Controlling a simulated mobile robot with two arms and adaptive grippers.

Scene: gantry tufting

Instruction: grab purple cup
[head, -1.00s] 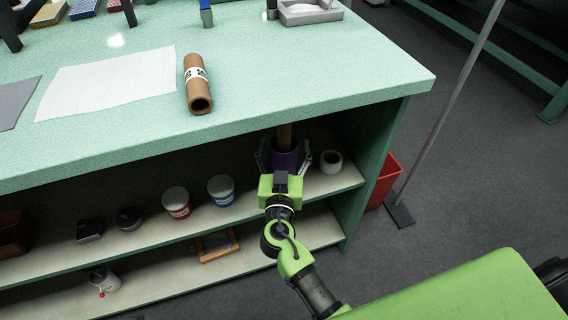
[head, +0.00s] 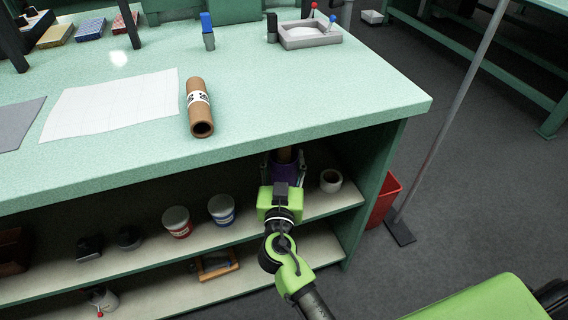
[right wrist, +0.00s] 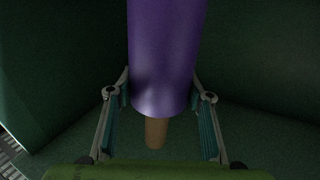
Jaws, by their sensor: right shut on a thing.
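A purple cup (head: 285,172) is on or just above the upper shelf under the green counter, with a brown handle-like piece (head: 285,155) rising from its top. My right gripper (head: 283,168) reaches in from the front and is shut on the cup, a finger on each side. In the right wrist view the purple cup (right wrist: 166,50) fills the middle between the two fingers, and the brown piece (right wrist: 156,132) shows beyond its edge. I cannot tell whether the cup still touches the shelf. My left gripper is not in view.
A white roll (head: 331,181) stands close right of the cup. A blue-banded tub (head: 221,209) and a red-banded tub (head: 177,221) stand to its left. The counter edge (head: 330,133) overhangs the shelf. A red bin (head: 384,203) is on the floor at right.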

